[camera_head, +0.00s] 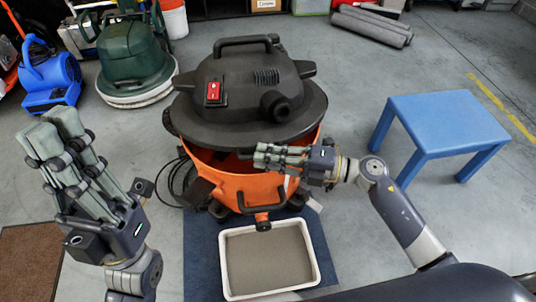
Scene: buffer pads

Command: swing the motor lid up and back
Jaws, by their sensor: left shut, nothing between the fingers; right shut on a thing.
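The motor lid (243,87) is the dark grey top of an orange vacuum drum (247,185). It has a top handle, a red switch and a round port. Its front edge is tilted up, and a gap shows the orange inside of the drum below it. My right gripper (262,156) is at the front right of the drum, shut at the lid's front edge; its fingertips partly hide the contact. My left gripper (52,130) is shut and empty, raised at the left, apart from the drum.
A white tray (224,262) with grey contents stands on a dark blue mat (203,230) in front of the drum. A blue table (450,118) stands at the right. A green machine (132,50) and a blue blower (50,75) are at the back left. Rolled grey mats (372,25) lie behind.

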